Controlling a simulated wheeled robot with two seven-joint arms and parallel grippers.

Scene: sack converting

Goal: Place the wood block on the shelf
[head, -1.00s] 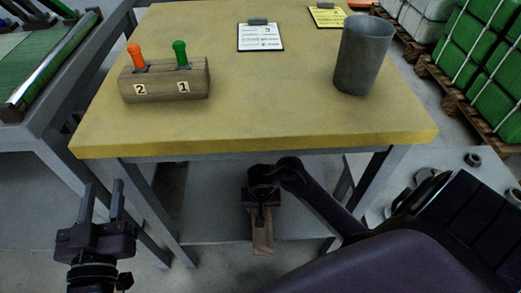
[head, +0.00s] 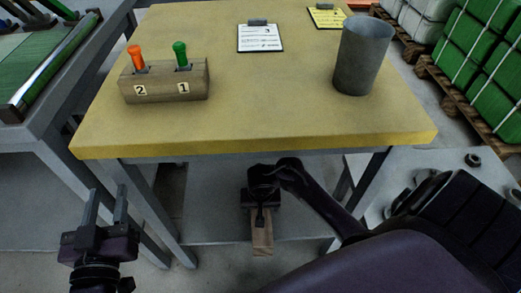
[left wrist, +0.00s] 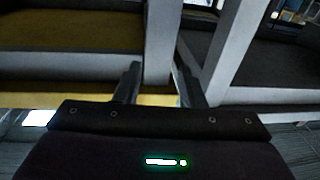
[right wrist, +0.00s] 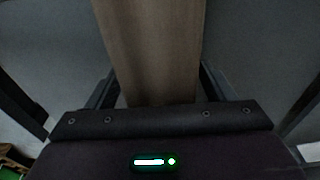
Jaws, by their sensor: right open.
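The wood block (head: 262,238) is a pale, plain piece on the grey lower shelf (head: 213,212) under the yellow-topped table. My right gripper (head: 260,218) reaches in under the table top at the block's far end. In the right wrist view the block (right wrist: 150,50) runs between the two fingers, which are open at its sides; any contact there is hard to tell. My left gripper (head: 108,205) is open and empty, left of the table's front legs. Its fingers (left wrist: 158,80) also show apart in the left wrist view.
On the yellow table top (head: 250,110) stand a wooden holder (head: 165,88) with orange and green handles, a grey cup (head: 362,60) and a clipboard (head: 260,38). A roller conveyor (head: 45,75) stands at left.

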